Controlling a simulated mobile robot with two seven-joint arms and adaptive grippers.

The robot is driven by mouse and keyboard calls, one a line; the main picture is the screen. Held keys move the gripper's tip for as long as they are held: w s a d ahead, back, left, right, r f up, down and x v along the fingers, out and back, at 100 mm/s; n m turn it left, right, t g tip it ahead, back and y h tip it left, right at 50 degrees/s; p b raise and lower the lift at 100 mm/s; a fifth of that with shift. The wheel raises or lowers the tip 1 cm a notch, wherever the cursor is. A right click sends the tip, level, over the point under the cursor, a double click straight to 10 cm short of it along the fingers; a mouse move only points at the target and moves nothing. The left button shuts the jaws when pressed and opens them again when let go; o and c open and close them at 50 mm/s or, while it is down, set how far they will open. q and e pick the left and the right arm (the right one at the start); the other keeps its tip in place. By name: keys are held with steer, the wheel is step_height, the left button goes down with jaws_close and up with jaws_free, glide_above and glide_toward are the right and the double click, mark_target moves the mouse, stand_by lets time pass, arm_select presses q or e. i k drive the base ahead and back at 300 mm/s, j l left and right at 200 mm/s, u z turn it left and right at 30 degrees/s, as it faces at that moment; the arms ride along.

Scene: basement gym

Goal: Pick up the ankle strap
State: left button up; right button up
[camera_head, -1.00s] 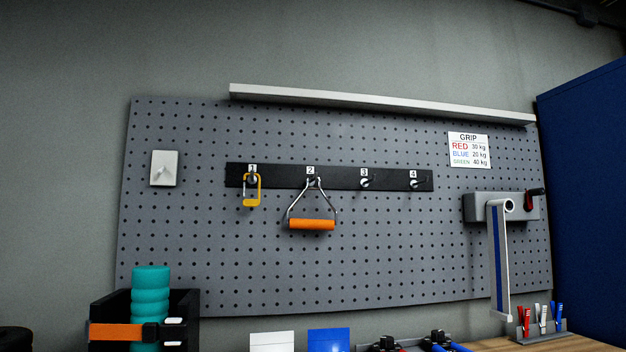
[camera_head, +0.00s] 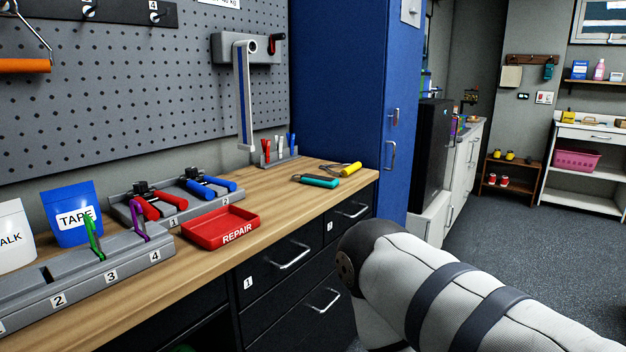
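I cannot make out an ankle strap for sure in the head view. A pale strap-like piece with a blue stripe (camera_head: 243,97) hangs from a grey wall bracket (camera_head: 229,49) on the pegboard; I cannot tell what it is. A teal-handled item (camera_head: 316,181) and a yellow-handled item (camera_head: 345,169) lie at the right end of the wooden bench (camera_head: 207,258). My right arm comes in from the lower right, with its gripper out of view. My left gripper is also out of view.
A red REPAIR tray (camera_head: 220,226), hand grips in a grey holder (camera_head: 123,210), a numbered slotted rack (camera_head: 88,268) and a blue TAPE pouch (camera_head: 72,212) crowd the bench. A blue cabinet (camera_head: 338,85) stands beyond. Open carpet (camera_head: 513,264) lies at the right.

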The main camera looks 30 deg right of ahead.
mark_target(309, 179)
steer(key=i+l+u, duration=0.1)
steer(key=l, duration=0.4)
steer(key=i+l+u, duration=0.15)
steer(key=l, duration=0.35)
steer(key=i+l+u, duration=0.1)
steer(key=l, duration=0.4)
steer(key=i+l+u, duration=0.15)
steer(key=l, duration=0.4)
